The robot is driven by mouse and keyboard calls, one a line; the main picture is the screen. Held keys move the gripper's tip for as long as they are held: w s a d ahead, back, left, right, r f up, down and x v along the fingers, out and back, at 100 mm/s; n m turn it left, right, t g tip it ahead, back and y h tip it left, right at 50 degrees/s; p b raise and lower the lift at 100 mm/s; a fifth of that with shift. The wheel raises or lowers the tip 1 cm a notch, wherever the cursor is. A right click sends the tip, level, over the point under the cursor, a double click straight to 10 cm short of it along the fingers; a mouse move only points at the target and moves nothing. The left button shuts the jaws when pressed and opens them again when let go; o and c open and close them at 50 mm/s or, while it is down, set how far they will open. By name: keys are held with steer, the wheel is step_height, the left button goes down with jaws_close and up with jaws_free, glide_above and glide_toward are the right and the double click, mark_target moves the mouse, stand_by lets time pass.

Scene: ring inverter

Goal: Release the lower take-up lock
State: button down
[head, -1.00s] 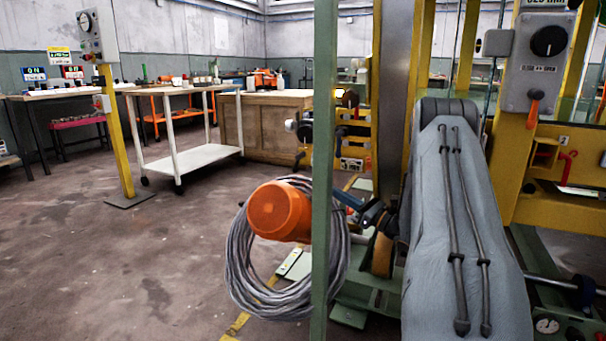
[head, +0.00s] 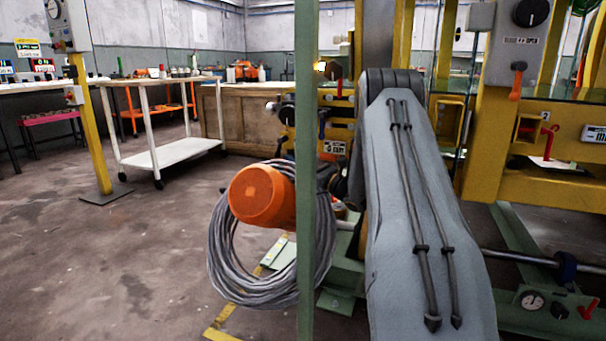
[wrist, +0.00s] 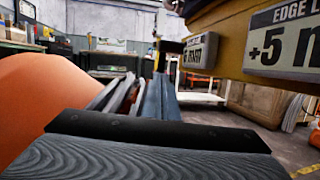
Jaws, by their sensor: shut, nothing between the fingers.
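I cannot tell for sure which part is the lower take-up lock. A small red lever (head: 588,307) stands beside a round gauge (head: 533,301) low at the right. Another red lever (head: 548,141) sits higher on the yellow frame. In the head view my grey arm hides my gripper. In the wrist view my gripper (wrist: 140,98) is shut and empty, its fingers partly hidden by the dark edge of the wrist. It is beside a rounded orange body (wrist: 45,105) and below a yellow beam (wrist: 232,35); I see no contact with a lever.
A green post (head: 305,100) stands close in front of an orange cylinder (head: 262,195) and a grey cable coil (head: 225,260). A control box with a black knob (head: 530,12) and an orange lever (head: 517,80) is upper right. Floor is open at the left, before a white cart (head: 172,155).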

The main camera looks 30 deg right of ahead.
steer(key=shift+b+x, duration=0.3)
steer(key=shift+x, duration=0.65)
steer(key=shift+w+a+f, duration=0.25)
steer(key=shift+w+a, duration=0.2)
steer(key=shift+w, duration=0.15)
steer(key=s+d+f+p, duration=0.1)
steer(key=s+d+f, duration=0.1)
steer(key=s, duration=0.3)
steer(key=s+d+f+p, duration=0.2)
steer(key=s+d+f, duration=0.1)
steer(key=s+f, duration=0.2)
steer(key=shift+s+f, duration=0.15)
steer(key=shift+s, duration=0.3)
